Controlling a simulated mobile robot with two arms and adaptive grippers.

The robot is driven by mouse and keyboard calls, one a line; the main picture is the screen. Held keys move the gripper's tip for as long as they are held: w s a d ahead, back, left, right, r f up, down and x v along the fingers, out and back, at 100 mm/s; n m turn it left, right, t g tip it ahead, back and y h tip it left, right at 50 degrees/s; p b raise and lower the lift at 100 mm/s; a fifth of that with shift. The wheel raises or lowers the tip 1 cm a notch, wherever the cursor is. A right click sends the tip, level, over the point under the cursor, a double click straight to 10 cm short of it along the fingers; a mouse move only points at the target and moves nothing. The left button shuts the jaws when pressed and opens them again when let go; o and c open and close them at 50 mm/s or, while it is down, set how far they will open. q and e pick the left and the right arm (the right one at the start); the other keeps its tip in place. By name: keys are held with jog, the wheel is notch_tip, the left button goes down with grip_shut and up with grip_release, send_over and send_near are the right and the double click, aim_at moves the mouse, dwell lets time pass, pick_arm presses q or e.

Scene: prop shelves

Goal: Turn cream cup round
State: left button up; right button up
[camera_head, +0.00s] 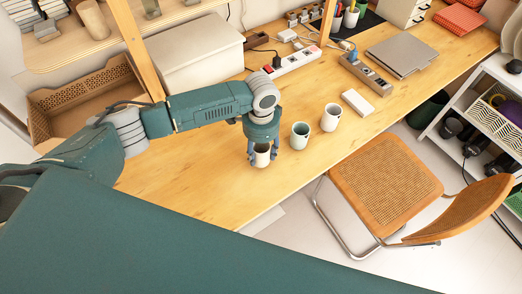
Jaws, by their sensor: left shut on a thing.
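The cream cup (262,159) stands near the front edge of the wooden table (215,190), at the middle of the head view. My left gripper (263,149) comes down over it from above and is shut on it. The fingers hide part of the cup's upper side. I cannot tell whether the cup touches the table or which way any handle faces. My right gripper is not in view.
A pale green cup (300,136) stands close to the right of the gripper, and a whitish cup (331,117) is beyond it. A white block (357,102), power strip (292,62) and laptop (401,55) lie farther back. A cane chair (385,185) stands at the front.

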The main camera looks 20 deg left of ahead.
pick_arm(q)
jog(key=n+p, duration=0.5)
jog(key=shift+r, duration=0.25)
jog(key=n+p, duration=0.3)
jog(key=n, duration=0.1)
jog(key=shift+d, duration=0.1)
jog(key=shift+f+n, duration=0.25)
jog(key=shift+n, duration=1.55)
jog(key=shift+f+b, duration=0.4)
jog(key=shift+f, duration=0.35)
jog(key=shift+f, duration=0.2)
